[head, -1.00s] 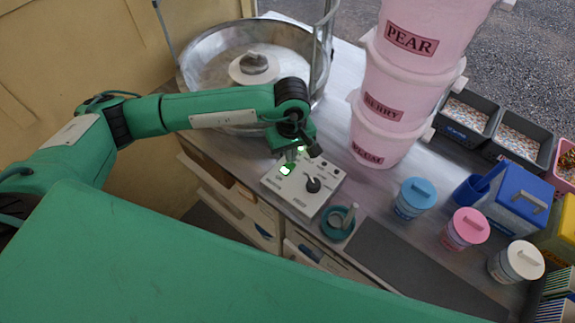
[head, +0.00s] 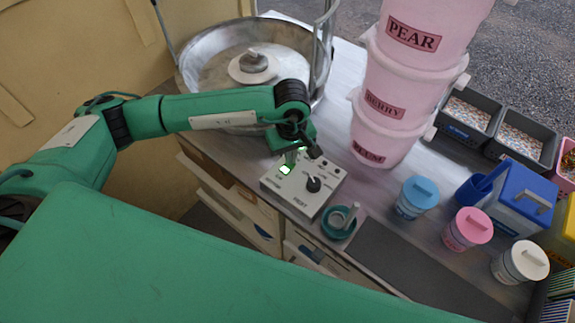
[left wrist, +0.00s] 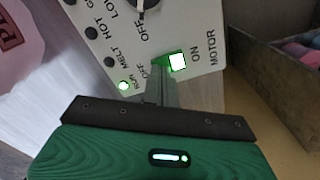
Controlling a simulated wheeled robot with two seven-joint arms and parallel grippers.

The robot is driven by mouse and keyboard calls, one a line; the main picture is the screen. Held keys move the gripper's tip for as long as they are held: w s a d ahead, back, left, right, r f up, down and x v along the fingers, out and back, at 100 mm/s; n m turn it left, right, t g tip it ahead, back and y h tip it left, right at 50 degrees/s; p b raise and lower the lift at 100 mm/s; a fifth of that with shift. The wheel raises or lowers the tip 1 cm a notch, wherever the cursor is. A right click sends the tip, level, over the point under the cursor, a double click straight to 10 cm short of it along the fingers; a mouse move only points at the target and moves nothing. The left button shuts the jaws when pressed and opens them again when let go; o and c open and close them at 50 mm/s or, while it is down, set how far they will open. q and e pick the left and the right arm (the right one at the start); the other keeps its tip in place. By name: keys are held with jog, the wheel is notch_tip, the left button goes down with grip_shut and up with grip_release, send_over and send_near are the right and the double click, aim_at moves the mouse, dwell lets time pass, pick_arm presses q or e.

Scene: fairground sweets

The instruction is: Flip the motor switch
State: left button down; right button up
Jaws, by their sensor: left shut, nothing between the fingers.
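The motor switch (head: 285,169) is a small rocker on the pale control box (head: 326,193), with a lit green-white face. In the left wrist view the lit switch (left wrist: 178,62) sits beside the words ON and MOTOR, with OFF on its other side. A green lamp (left wrist: 123,86) glows by the word RUN. My left gripper (head: 293,157) is shut and empty, pointing down at the box. In the left wrist view its fingertips (left wrist: 160,76) are right beside the switch, on the OFF side; I cannot tell whether they touch it. My right gripper is not in view.
A black knob (head: 314,184) is on the same box. A metal bowl (head: 205,52) with a central spinner stands behind. Stacked pink tubs (head: 386,132) stand to the right. A teal ring holder (head: 338,223) and lidded jars (head: 417,197) are in front and right.

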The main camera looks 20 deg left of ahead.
pick_arm(q)
jog(key=shift+f+b, duration=0.3)
jog(key=shift+f, duration=0.05)
jog(key=shift+r, duration=0.15)
jog(key=shift+r+p, duration=0.9)
jog(key=shift+r, duration=2.55)
